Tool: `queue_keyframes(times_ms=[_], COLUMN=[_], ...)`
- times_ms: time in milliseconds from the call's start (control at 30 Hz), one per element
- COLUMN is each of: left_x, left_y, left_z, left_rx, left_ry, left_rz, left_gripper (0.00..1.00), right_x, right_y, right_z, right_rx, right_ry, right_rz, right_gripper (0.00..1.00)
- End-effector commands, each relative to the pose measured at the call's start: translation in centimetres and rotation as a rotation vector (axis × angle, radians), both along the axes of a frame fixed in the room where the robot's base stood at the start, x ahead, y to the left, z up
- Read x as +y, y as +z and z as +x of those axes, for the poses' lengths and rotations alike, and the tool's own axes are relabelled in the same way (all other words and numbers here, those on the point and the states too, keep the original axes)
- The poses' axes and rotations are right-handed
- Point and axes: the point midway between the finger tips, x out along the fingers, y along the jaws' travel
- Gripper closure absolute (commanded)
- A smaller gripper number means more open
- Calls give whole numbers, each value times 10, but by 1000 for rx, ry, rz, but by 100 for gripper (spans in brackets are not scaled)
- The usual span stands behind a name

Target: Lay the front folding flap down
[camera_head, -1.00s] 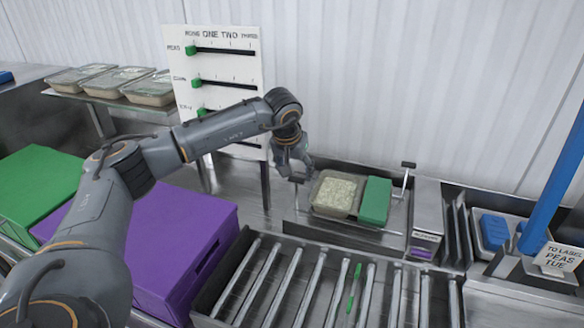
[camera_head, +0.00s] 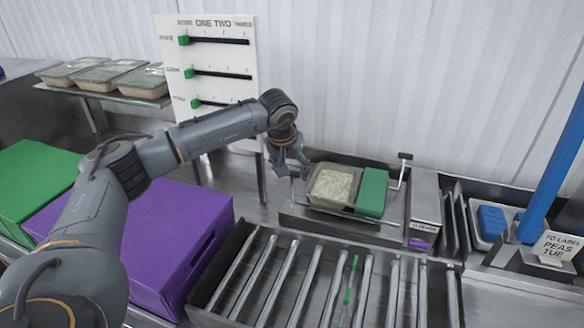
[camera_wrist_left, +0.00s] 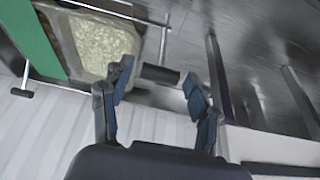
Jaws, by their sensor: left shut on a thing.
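My left gripper (camera_head: 297,168) is at the left end of the metal sealing station (camera_head: 300,213), beside the rice tray. A matching dark handle (camera_head: 405,156) stands up on a rod at the station's right end. A clear tray of rice (camera_head: 332,186) sits in the station with a green block (camera_head: 372,192) beside it. I cannot clearly make out the front folding flap itself. My right gripper is not in view.
A roller conveyor (camera_head: 245,262) runs in front of the station. Purple (camera_head: 180,235) and green (camera_head: 35,180) boxes are at the left. A slider board (camera_head: 215,85) stands behind my arm. A blue post (camera_head: 555,170) and a bin with blue items (camera_head: 492,222) are at the right.

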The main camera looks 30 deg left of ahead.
Motion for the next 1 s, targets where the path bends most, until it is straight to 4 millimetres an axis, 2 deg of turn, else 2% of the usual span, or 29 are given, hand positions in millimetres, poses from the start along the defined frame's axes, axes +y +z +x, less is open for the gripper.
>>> queue_keyframes(times_ms=[1000], left_x=[-9], left_y=[-13], left_z=[-37], left_rx=[4], left_ry=[-1], left_rz=[0], left_gripper=[49], right_x=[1], right_y=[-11], right_z=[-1], right_rx=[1], right_ry=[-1], right_rz=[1], right_gripper=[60])
